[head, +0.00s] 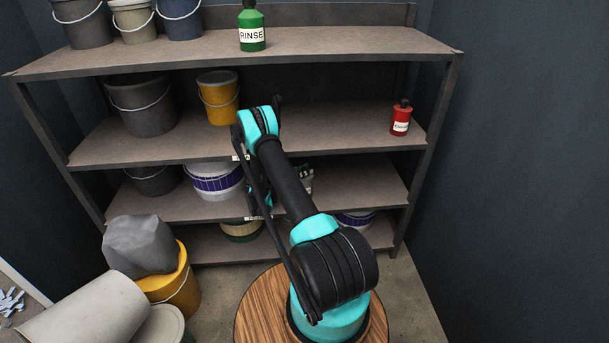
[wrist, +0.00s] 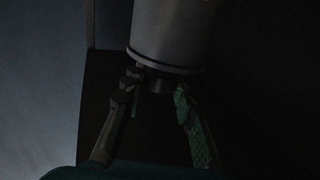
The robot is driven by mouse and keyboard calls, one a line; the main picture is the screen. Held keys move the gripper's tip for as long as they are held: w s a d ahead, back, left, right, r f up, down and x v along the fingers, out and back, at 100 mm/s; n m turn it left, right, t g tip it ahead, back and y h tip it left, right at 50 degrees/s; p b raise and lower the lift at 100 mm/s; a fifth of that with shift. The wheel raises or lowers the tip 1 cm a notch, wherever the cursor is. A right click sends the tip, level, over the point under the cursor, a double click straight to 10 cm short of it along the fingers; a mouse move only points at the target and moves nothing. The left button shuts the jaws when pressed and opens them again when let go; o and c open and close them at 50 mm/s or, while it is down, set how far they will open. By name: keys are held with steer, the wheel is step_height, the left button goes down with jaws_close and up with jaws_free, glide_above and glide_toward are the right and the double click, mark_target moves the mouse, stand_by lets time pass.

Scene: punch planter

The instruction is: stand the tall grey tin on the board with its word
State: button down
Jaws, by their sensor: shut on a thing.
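In the wrist view a grey cylindrical tin (wrist: 172,35) fills the top middle, with a narrower dark neck or cap at the end nearer me. My gripper (wrist: 157,86) has one finger on each side of that dark part and is shut on it. The tin's word is not visible. In the head view my arm hides the tin and most of my gripper, around the third board (head: 355,188) of the rack. Small white labels sit on board edges, one at the second board (head: 310,125); my arm partly covers them and I cannot read them.
A green RINSE bottle (head: 252,28) stands on the top board (head: 340,42). A red bottle (head: 401,120) stands at the second board's right end. A yellow bucket (head: 218,98) and dark bucket (head: 142,105) stand at its left. A white-purple bucket (head: 215,182) stands below.

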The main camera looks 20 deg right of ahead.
step_height(320, 180, down, 2)
steer(key=shift+f, duration=0.1)
steer(key=c, duration=1.2)
jaws_free()
steer(key=s+a, duration=0.1)
steer(key=a, duration=1.1)
steer(key=shift+s, duration=0.2)
